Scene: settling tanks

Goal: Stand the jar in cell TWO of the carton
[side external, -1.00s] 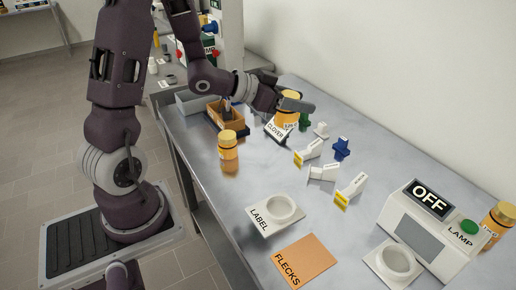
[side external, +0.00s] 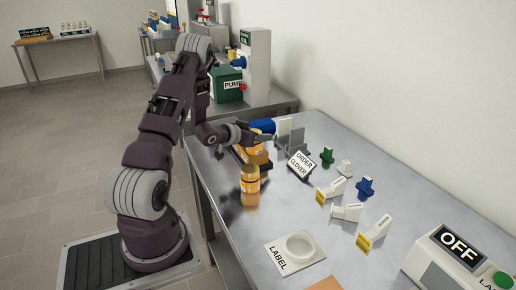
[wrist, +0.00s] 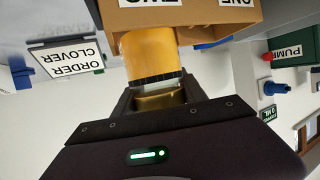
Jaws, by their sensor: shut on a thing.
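My gripper (side external: 256,137) is shut on an amber jar (side external: 259,149) and holds it at the carton (side external: 240,152), which is largely hidden behind jar and arm in the side view. In the wrist view the held jar (wrist: 150,55) reaches from the jaws (wrist: 160,95) to the brown carton (wrist: 215,18). The carton's labels TWO and ONE appear upside down there, and the jar overlaps the wall by TWO. I cannot tell whether the jar is inside the cell or in front of it.
Another amber jar (side external: 250,180) stands on the table in front of the carton. An ORDER CLOVER sign (side external: 300,164) stands to the right. Several coloured and white pieces (side external: 365,187) lie beyond, with a white LABEL holder (side external: 297,250) nearer the front.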

